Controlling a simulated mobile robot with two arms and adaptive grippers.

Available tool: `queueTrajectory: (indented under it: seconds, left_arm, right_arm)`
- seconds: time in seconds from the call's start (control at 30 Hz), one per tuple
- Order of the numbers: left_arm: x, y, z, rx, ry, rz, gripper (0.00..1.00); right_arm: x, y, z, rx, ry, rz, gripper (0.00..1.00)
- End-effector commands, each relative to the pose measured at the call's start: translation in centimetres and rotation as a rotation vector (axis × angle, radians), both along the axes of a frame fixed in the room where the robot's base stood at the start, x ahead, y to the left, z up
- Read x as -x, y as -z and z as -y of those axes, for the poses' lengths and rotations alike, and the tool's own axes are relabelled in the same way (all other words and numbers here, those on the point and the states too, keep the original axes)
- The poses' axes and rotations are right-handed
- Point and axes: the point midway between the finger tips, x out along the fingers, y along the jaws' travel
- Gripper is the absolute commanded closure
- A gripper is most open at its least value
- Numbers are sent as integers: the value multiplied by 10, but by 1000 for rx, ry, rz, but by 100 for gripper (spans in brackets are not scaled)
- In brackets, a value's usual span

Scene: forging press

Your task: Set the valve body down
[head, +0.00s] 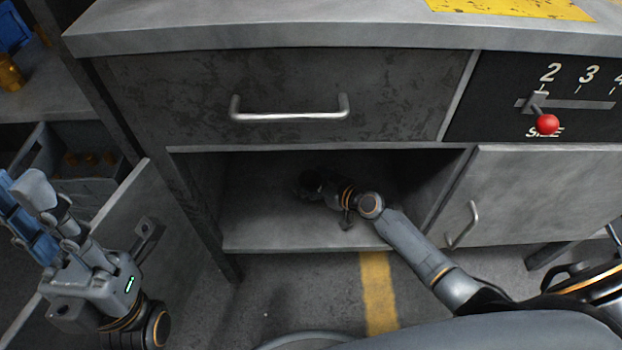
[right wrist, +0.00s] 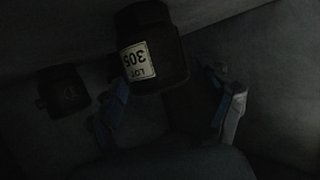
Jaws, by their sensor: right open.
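In the right wrist view a dark valve body (right wrist: 160,82) with a pale label reading "LOT 305" stands in a dim compartment. My right gripper (right wrist: 170,112) is open, with one blue-padded finger on each side below the valve body. I see a gap at the fingers; whether any touch remains is too dark to tell. In the head view my right arm reaches into the open compartment (head: 260,235) under the drawer, and its gripper (head: 308,187) is nearly lost in shadow. My left gripper (head: 42,215) is raised at the left, by the open door; its finger gap is unclear.
A second dark part (right wrist: 64,90) stands left of the valve body in the wrist view. A closed drawer (head: 290,80) is above the compartment. An open door (head: 130,225) and a grey crate (head: 95,190) are at the left. A red-knobbed lever (head: 547,124) is at the right.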

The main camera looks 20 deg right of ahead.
Motion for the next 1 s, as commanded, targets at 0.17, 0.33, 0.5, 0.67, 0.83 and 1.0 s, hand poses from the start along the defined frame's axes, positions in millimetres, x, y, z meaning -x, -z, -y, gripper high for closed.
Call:
queueTrajectory:
  seconds: [0.17,0.33,0.5,0.67,0.83,1.0]
  left_arm:
    - [0,-5,0,0,0,0,80]
    - [1,-9,0,1,0,-12,80]
    - [1,-17,0,1,0,-17,80]
    - [1,-21,0,1,0,-16,80]
    - [0,-21,0,-1,-1,-18,80]
    - [-1,-22,0,-2,-1,-17,80]
  right_arm:
    - [0,-4,0,0,0,0,20]
    - [20,-14,12,3,0,-1,20]
    - [52,-28,29,4,-2,-2,20]
    - [77,-39,42,2,-3,-2,20]
    - [93,-46,52,2,0,0,20]
    - [98,-48,54,0,0,1,20]
